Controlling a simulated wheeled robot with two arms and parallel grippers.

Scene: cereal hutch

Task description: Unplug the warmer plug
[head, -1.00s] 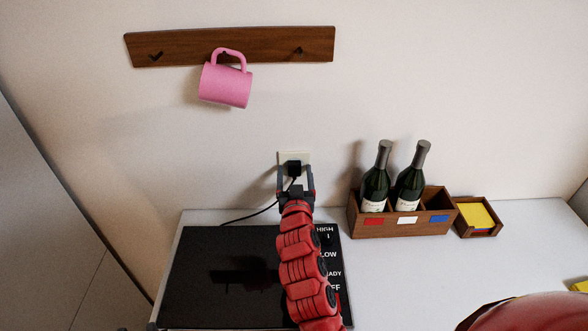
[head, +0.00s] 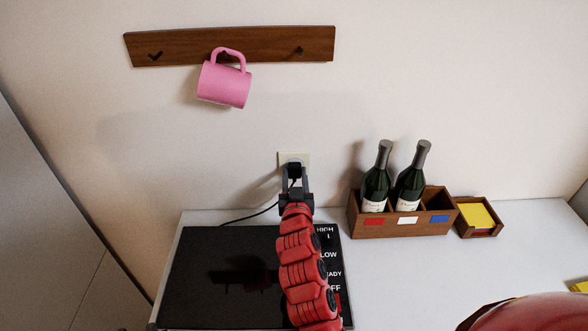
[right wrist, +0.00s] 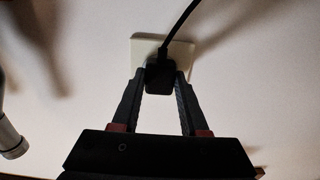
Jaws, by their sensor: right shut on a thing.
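The black warmer plug (head: 294,169) sits at the cream wall outlet (head: 284,158), its cord (head: 250,216) running down to the left behind the warmer. My right gripper (head: 295,176) reaches up to the outlet and is shut on the plug. In the right wrist view the two fingertips (right wrist: 162,82) press on either side of the plug (right wrist: 160,75), which is against the outlet plate (right wrist: 146,46). I cannot tell any gap between plug and plate. The black warmer (head: 215,270) lies on the counter under my right arm. My left gripper is not in view.
A wooden box (head: 397,228) with two bottles (head: 376,178) stands right of the warmer. Beside it is a small tray (head: 480,231) with yellow notes. A pink mug (head: 224,85) hangs from a wall rack (head: 280,45).

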